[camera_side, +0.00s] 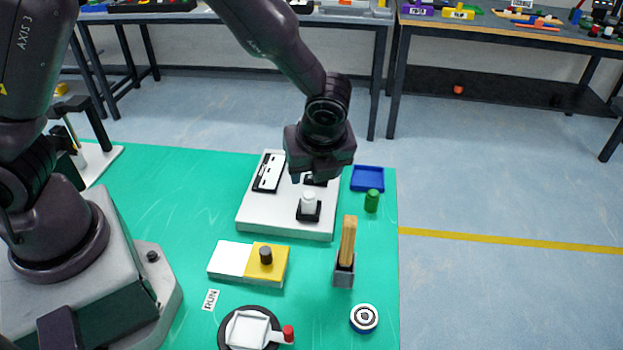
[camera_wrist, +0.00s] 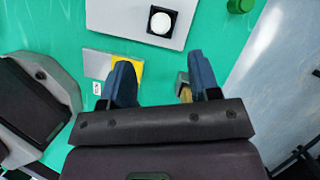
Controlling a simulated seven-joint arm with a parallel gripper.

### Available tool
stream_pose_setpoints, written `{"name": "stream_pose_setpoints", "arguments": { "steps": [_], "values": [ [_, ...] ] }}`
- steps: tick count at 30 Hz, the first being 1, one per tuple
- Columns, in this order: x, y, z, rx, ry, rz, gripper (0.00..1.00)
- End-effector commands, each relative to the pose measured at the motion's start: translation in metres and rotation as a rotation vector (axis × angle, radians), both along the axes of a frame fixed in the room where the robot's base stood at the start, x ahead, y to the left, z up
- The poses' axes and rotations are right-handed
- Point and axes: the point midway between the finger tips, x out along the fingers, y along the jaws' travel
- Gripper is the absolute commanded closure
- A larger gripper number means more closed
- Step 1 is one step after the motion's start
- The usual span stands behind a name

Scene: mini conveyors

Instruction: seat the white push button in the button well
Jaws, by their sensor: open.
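The white push button (camera_side: 309,199) stands upright at the black square button well (camera_side: 308,216) on the grey-white panel (camera_side: 262,219). In the wrist view the button (camera_wrist: 160,22) is a white disc inside the well's black square outline (camera_wrist: 153,38). I cannot tell how deep it sits. My gripper (camera_side: 309,180) is above the panel, just behind and above the button in the side view. In the wrist view my gripper (camera_wrist: 159,65) has its two blue fingers wide apart with nothing between them. The fingertips are apart from the button.
A green cylinder (camera_side: 372,201) and blue tray (camera_side: 367,180) are right of the panel. A grey holder (camera_side: 343,273) with a tall wooden piece stands in front. A white-and-yellow block (camera_side: 246,263), a striped round object (camera_side: 364,319) and a black round base (camera_side: 229,337) are nearer.

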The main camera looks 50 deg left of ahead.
Motion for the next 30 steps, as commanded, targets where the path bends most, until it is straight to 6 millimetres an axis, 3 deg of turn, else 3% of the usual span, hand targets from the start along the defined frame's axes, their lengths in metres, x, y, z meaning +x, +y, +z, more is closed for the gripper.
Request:
{"name": "stream_pose_setpoints", "arguments": {
  "steps": [11, 16, 21, 25, 30],
  "values": [
    [-0.005, 0.001, 0.026, -0.032, -0.033, 0.074, 0.44],
    [-0.026, 0.025, 0.081, -0.179, -0.174, 0.421, 0.44],
    [-0.069, 0.052, 0.139, -0.387, -0.339, 0.891, 0.44],
    [-0.107, 0.066, 0.169, -0.551, -0.443, 1.234, 0.44],
    [-0.149, 0.074, 0.190, -0.735, -0.535, 1.590, 0.44]
  ]
}}
